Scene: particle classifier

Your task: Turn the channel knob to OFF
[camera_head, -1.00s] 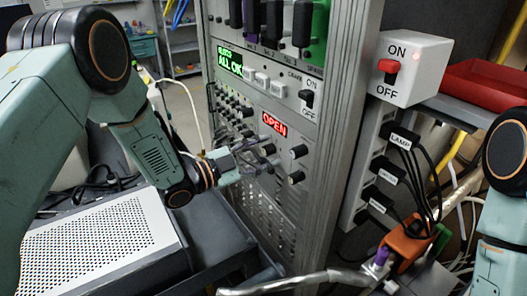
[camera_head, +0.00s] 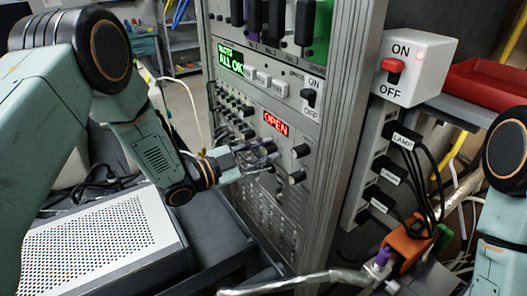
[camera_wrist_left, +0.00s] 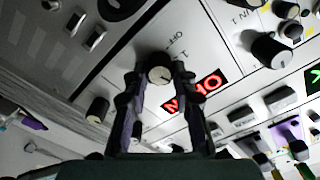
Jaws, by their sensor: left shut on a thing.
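The channel knob (camera_wrist_left: 160,75) is a small dark knob with a pale face on the grey panel, near a printed OFF label (camera_wrist_left: 180,33). In the left wrist view it sits between the two fingertips of my left gripper (camera_wrist_left: 158,82), which is shut on it. Where its pointer aims is too small to tell. My right gripper is out of view.
Two black knobs (camera_head: 302,151) (camera_head: 297,177) stand close to the right of the fingers. Rows of small knobs (camera_head: 232,115) lie to the left. A white ON/OFF switch box (camera_head: 418,68) and labelled plugs (camera_head: 404,138) are right of the rack. A perforated white box (camera_head: 100,240) lies below my arm.

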